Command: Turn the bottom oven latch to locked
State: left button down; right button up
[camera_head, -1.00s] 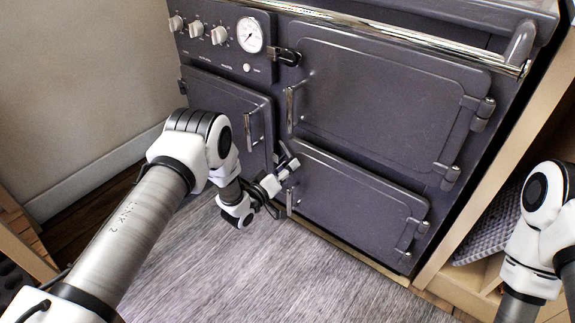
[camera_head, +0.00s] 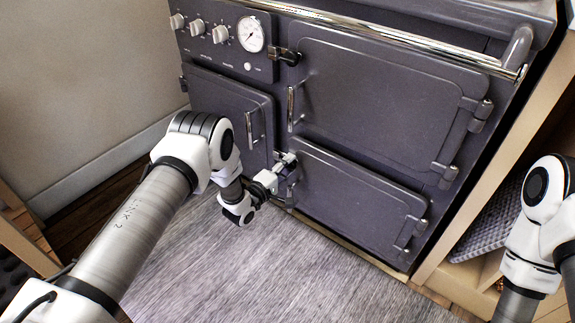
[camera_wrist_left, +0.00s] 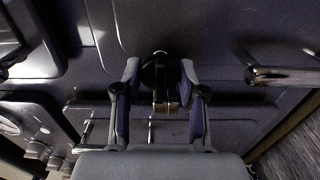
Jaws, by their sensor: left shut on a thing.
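The dark grey range cooker fills the head view, with the bottom oven door (camera_head: 355,205) at its lower right. My left gripper (camera_head: 288,161) is at that door's upper left corner and hides most of the bottom latch there. In the left wrist view the latch (camera_wrist_left: 158,73) is a dark round piece with a metal end, between the two fingers of my left gripper (camera_wrist_left: 160,100). The gripper is shut on the latch. The latch's exact angle is hard to tell. My right gripper is out of view; only part of its arm shows at the right edge.
The upper oven door (camera_head: 380,98) and its black latch (camera_head: 285,55) are above. A narrower door (camera_head: 225,108) with a vertical handle is to the left. A chrome rail (camera_head: 400,42) runs across the top. The grey floor (camera_head: 270,265) in front is clear.

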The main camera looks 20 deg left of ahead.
pick_arm(q)
jog(key=shift+n, duration=0.4)
jog(key=c, duration=0.7)
grip_release()
jog(key=shift+o, duration=0.2)
jog(key=v, duration=1.2)
